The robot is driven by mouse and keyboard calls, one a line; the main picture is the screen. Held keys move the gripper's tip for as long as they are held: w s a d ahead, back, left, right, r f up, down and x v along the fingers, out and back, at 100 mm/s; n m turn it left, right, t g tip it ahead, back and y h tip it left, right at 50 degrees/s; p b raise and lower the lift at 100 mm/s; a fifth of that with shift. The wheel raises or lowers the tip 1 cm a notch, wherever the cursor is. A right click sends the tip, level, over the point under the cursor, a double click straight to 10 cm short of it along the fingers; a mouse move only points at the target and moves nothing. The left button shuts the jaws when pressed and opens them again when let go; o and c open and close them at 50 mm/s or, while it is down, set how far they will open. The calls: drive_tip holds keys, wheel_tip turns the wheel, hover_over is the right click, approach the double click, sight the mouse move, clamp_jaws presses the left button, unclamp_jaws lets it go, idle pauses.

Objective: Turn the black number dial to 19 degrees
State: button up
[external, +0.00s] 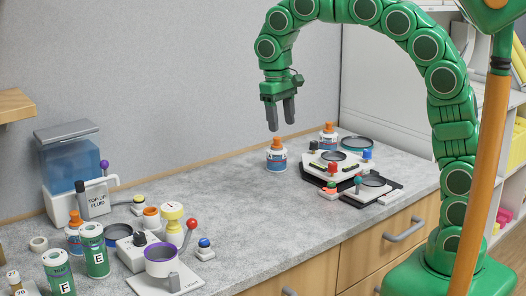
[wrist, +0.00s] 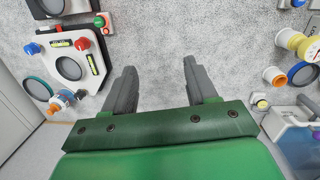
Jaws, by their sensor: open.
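A black knob (external: 139,239) stands on a small white box (external: 130,254) among the items at the front left of the counter. Another black knob (external: 313,146) sits on the white device (external: 334,163) at the right. I cannot tell which one is the number dial, and no numbers or degree marks can be read on either. My gripper (external: 280,122) is open and empty, hanging above the back of the counter, apart from both knobs. In the wrist view its two fingers (wrist: 158,70) are spread with bare grey counter between them.
The blue fluid tank (external: 72,167), green cans (external: 95,250) and a red-balled lever (external: 191,224) crowd the left. The middle of the counter (external: 230,195) is clear.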

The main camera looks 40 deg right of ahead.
drive_tip(key=w+a+f, duration=0.1)
drive_tip(key=w+a, duration=0.4)
drive_tip(key=a, duration=0.6)
drive_tip(key=n+t, duration=0.1)
drive_tip(key=n, duration=0.1)
hover_over(139, 234)
wheel_tip(139, 234, down, 11)
drive_tip(key=shift+w+r, duration=0.1)
drive_tip(key=shift+s+a, duration=0.2)
drive_tip(key=shift+a, duration=0.1)
drive_tip(key=shift+d+f, duration=0.2)
drive_tip(key=shift+f, duration=3.85)
drive_tip(key=c, duration=1)
drive_tip(key=shift+c, duration=0.2)
